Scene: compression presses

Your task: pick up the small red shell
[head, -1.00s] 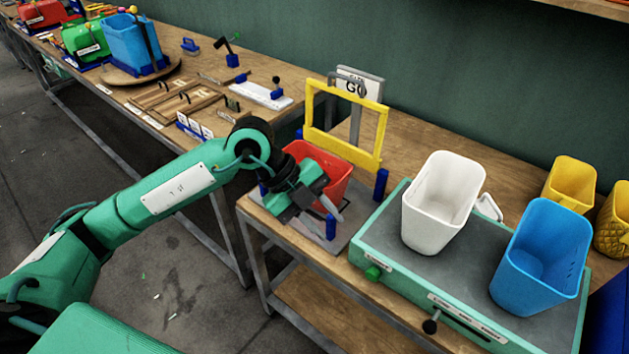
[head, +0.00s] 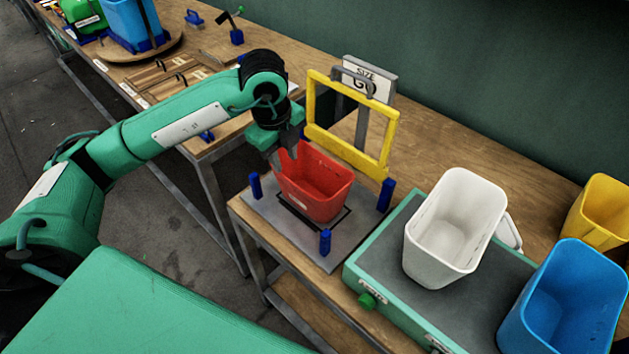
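The small red shell (head: 318,190) is an open-topped red bin. It stands upright on a grey plate (head: 262,215) with blue corner posts, in front of a yellow frame. My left gripper (head: 288,150) points down at the shell's back left rim, its grey fingers at or very near the wall. The fingers overlap the rim in this view, so I cannot tell whether they are open or closed on it. My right gripper is not in view.
The yellow frame (head: 387,150) and a size sign (head: 368,78) stand behind the shell. To the right, a white bin (head: 440,262) and a blue bin (head: 530,325) sit on a green-edged platform. A yellow bin (head: 598,215) stands farther back.

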